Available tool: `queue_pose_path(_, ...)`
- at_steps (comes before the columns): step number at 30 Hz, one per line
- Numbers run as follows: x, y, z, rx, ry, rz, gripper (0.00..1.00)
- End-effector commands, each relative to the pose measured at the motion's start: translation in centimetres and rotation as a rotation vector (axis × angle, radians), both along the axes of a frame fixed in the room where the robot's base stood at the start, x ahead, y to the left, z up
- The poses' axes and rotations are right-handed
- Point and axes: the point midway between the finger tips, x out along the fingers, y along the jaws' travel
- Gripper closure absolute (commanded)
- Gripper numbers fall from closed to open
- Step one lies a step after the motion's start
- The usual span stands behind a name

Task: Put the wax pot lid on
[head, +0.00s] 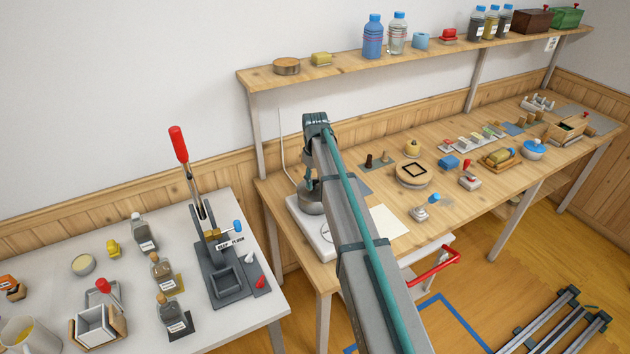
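A grey metal pot (311,206), which looks like the wax pot, stands on a white appliance with a round dial (322,242) at the left end of the wooden bench. My arm crosses in front and covers part of both. My gripper (309,184) is small and dark beside the arm, low over the pot's top. Its fingertips are mostly hidden, so I cannot tell whether it is open or holds anything. I cannot make out a separate wax pot lid, nor whether the pot's mouth is covered.
A wall shelf (345,68) with bottles and boxes hangs above the bench. A white sheet (385,222) lies right of the appliance. A lever press (215,262) stands on the white table at left. A blue-lidded dish (533,150) sits far right.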

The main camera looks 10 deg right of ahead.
Motion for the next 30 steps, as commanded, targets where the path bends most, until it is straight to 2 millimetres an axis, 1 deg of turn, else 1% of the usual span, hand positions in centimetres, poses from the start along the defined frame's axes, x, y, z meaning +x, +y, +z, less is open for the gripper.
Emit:
queue_pose_path(1, 0.0, 0.0, 0.0, 0.000, 0.000, 0.000, 0.47)
queue_pose_path(2, 0.0, 0.0, 0.0, 0.000, 0.000, 0.000, 0.42)
queue_pose_path(3, 0.0, 0.0, 0.0, 0.000, 0.000, 0.000, 0.41)
queue_pose_path(11, 0.0, 0.0, 0.0, 0.000, 0.000, 0.000, 0.41)
queue_pose_path(14, 0.0, 0.0, 0.4, 0.000, -0.001, 0.000, 0.41)
queue_pose_path(16, 0.0, 0.0, 1.0, 0.000, -0.001, 0.000, 0.41)
queue_pose_path(20, 0.1, 0.0, 2.8, 0.000, -0.002, 0.000, 0.41)
queue_pose_path(30, 0.1, 0.0, 9.2, 0.000, -0.002, 0.000, 0.41)
